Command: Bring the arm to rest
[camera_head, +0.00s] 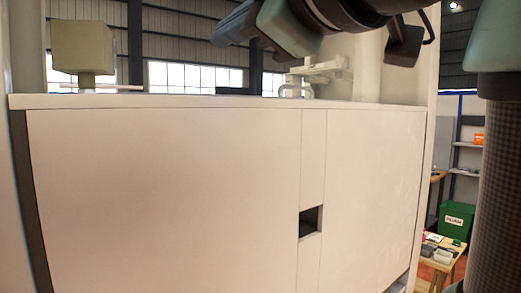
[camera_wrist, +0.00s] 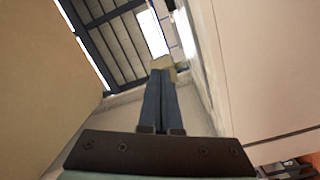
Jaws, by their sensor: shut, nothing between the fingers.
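My gripper (camera_wrist: 162,78) is shut and empty; its two dark fingers lie together in the wrist view. In the head view its dark fingers (camera_head: 232,24) show at the top, above the white cabinet (camera_head: 165,190) and apart from its top edge. They point left. The rest of my arm runs off the top and right of the head view.
A pale yellow block (camera_head: 83,46) stands on a short post on the cabinet top at left. A white fixture (camera_head: 320,70) stands behind the cabinet's top edge. The cabinet front has a small dark opening (camera_head: 310,221). A green bin (camera_head: 456,221) is at far right.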

